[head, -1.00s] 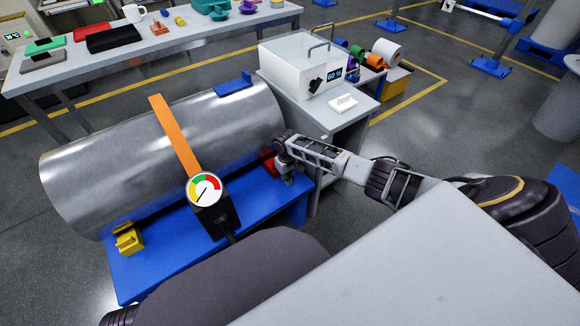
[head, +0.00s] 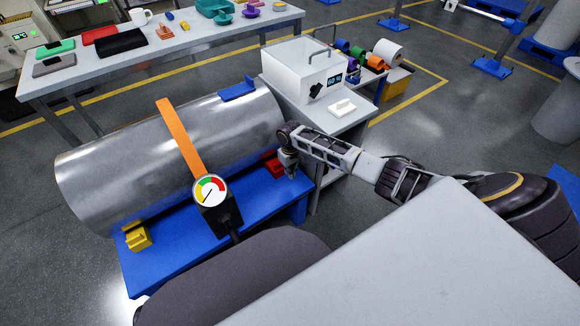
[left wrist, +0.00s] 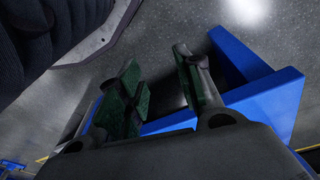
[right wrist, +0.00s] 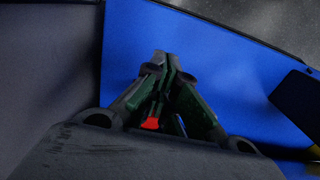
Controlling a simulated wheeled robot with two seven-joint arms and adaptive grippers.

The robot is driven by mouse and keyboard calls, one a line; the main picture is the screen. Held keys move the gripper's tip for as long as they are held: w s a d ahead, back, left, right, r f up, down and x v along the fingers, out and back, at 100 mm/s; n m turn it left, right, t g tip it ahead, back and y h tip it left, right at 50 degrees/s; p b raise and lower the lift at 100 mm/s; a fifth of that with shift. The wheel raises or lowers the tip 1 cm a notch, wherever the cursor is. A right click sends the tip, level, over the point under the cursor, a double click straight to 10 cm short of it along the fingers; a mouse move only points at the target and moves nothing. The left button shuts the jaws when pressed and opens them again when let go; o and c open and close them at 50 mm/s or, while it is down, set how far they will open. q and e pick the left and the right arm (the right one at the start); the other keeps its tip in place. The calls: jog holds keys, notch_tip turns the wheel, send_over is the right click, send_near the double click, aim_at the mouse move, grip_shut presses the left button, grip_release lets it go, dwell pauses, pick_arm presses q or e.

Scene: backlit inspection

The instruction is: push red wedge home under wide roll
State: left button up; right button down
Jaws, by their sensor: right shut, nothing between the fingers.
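The wide roll (head: 120,170) is a large shiny metal cylinder lying along a blue stand (head: 180,258). The red wedge (head: 272,163) sits at the right end of the stand, by the roll's near lower side; whether it touches the roll I cannot tell. My right gripper (head: 291,174) points down just right of the wedge, partly covering it. In the right wrist view my right gripper (right wrist: 168,62) is shut and empty, and a bit of red (right wrist: 150,123) shows behind its fingers. My left gripper (left wrist: 160,75) is open and empty in the left wrist view.
A yellow wedge (head: 137,237) sits at the roll's left end. An orange strap (head: 180,137) crosses the roll, with a round gauge (head: 210,190) in front. A side table (head: 345,122) with a white box (head: 300,70) stands close behind my right arm.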

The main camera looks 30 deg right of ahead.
pick_arm(q)
jog(key=shift+s+a+f, duration=0.1)
jog(key=shift+a+f, duration=0.05)
jog(key=shift+f, duration=0.5)
pick_arm(e)
jog(key=shift+r, duration=1.05)
